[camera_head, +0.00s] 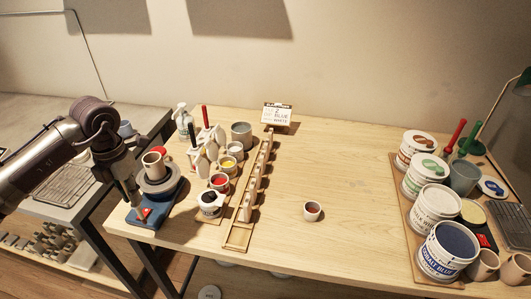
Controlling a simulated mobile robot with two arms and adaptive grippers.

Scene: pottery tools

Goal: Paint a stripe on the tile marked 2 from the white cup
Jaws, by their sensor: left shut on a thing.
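My left gripper (132,200) points down at the table's left end, beside the blue-based turntable. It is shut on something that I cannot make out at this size. A small cup of pale paint, likely the white cup (235,148), stands at the back of a row of paint cups. A long narrow wooden rack (236,238) runs front to back right of the cups, with small pale tiles (248,202) along it. Their numbers are too small to read, so I cannot tell which is marked 2. My right gripper is not in view.
The turntable (158,186) carries a beige mug (153,163). Yellow (229,163), red (219,182) and dark (209,204) paint cups stand close together. A lone cup (312,211) stands right of the rack. Large paint tubs (437,201) crowd the right end. The table's middle is mostly clear.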

